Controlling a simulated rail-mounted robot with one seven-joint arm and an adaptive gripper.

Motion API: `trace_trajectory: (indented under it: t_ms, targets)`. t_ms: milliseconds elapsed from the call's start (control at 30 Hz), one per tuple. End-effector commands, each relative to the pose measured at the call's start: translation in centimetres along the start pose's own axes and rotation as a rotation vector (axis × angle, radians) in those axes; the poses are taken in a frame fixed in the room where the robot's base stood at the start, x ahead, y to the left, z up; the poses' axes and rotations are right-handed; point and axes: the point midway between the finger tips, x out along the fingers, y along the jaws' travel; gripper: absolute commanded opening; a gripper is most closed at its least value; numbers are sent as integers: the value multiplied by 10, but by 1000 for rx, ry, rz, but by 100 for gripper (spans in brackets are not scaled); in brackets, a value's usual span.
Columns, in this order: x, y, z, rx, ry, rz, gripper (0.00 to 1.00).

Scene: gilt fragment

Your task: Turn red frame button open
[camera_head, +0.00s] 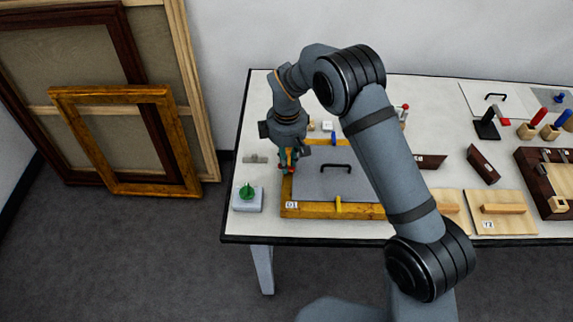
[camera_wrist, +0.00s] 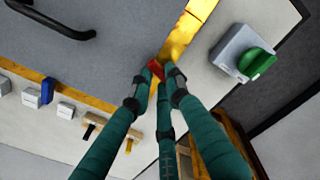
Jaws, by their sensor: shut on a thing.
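The gilt frame (camera_head: 312,211) lies flat on the table with a grey panel (camera_head: 318,187) and black handle inside it. It also shows as a yellow strip in the wrist view (camera_wrist: 184,36). The red frame button (camera_wrist: 155,68) is on the frame's left side, between my fingertips, which partly hide it. My gripper (camera_head: 288,169) points down at that side, and its teal fingers are closed on the red button in the wrist view (camera_wrist: 158,82). A yellow button (camera_head: 338,205) sits on the front side and a blue button (camera_head: 334,138) on the back side.
A grey block with a green knob (camera_head: 247,193) stands just left of the frame, close to my gripper. Small blocks (camera_head: 327,125) lie behind the frame. Wooden boards (camera_head: 489,209) and fixtures fill the right of the table. Larger frames (camera_head: 172,140) lean at the wall.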

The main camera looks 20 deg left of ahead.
Motion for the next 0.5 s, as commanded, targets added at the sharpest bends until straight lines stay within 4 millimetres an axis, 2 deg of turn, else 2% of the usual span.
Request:
trace_trajectory:
  t_ms: [33,500]
  targets:
    - [5,1,0,44,2,2,0]
    - [4,0,2,492,2,2,0]
